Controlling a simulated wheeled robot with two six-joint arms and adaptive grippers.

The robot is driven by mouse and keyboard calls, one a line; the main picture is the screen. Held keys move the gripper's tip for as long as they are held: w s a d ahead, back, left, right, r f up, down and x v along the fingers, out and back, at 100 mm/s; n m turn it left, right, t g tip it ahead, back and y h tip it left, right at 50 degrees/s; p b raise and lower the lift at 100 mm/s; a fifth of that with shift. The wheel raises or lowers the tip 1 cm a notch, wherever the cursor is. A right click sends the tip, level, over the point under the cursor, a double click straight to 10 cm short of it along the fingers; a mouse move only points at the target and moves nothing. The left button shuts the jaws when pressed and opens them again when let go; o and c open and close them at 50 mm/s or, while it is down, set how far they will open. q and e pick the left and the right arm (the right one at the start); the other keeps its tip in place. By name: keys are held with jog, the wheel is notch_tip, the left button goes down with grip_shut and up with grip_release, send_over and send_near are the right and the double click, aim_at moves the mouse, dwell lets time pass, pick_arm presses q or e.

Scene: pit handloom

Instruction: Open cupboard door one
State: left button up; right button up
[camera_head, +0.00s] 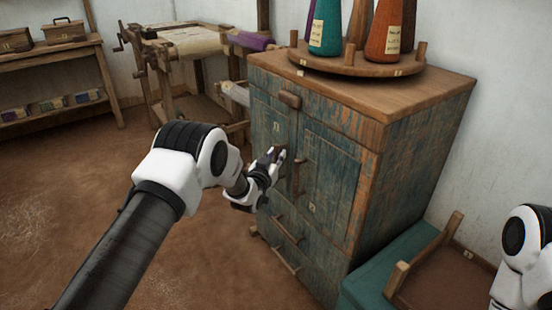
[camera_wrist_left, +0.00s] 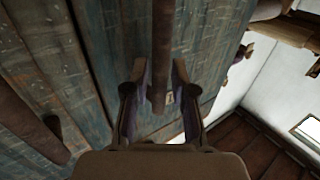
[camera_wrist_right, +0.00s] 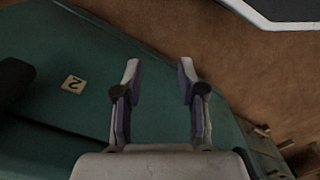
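The weathered blue-green cupboard (camera_head: 345,190) has a left door (camera_head: 264,118) and a right door (camera_head: 325,170), both looking closed. Each bears a small tag too small to read surely. A vertical wooden handle (camera_head: 297,176) shows on the right door. My left gripper (camera_head: 276,156) is at the left door's inner edge. In the left wrist view, a wooden handle bar (camera_wrist_left: 163,45) lies between its open fingers (camera_wrist_left: 158,95), with gaps visible beside it. My right gripper (camera_wrist_right: 158,85) is open and empty above a green surface in the right wrist view.
A wooden block (camera_head: 290,99) sits at the top between the doors. Drawer handles (camera_head: 287,230) are below. A round rack (camera_head: 357,62) with cones stands on top. A green chest (camera_head: 370,280) is at right. Floor (camera_head: 215,255) left of the cupboard is clear.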

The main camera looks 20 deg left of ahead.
pick_arm(q)
grip_shut()
jog(key=shift+s+a, duration=0.1)
